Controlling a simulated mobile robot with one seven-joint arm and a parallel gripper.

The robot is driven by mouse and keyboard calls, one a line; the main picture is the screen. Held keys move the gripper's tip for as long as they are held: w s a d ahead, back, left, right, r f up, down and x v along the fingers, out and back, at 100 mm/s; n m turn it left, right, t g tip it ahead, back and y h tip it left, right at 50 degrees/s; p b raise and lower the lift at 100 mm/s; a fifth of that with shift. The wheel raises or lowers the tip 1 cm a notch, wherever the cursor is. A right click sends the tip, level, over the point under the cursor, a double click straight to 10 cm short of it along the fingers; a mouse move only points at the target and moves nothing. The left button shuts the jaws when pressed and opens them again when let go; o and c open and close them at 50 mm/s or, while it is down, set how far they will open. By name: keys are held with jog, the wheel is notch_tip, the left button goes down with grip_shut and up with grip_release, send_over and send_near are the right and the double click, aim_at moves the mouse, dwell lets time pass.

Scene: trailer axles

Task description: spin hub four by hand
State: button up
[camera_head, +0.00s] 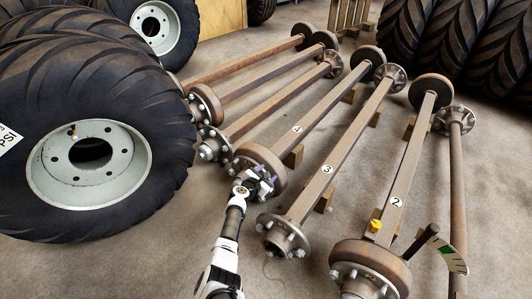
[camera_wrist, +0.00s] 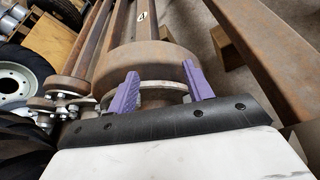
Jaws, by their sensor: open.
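Hub four is the rusty brake drum and hub (camera_head: 264,160) at the near end of the axle marked 4 (camera_head: 297,128). In the wrist view the drum (camera_wrist: 158,56) fills the middle, with a lighter flange edge in front of it. My gripper (camera_head: 260,181) is at the near face of this hub. Its two purple fingers (camera_wrist: 162,84) stand apart, one on each side of the hub's front part. Whether they touch it I cannot tell. The hub's face and studs are mostly hidden by my gripper.
Axle three's hub (camera_head: 282,237) lies close on the right, and axle two's drum (camera_head: 370,265) farther right. More axle hubs (camera_head: 212,145) are close on the left. A large tyre (camera_head: 95,130) stands at far left.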

notch_tip(320, 180, up, 8)
jog(key=p, duration=0.4)
jog(key=shift+r+p, duration=0.15)
jog(key=shift+p, duration=0.15)
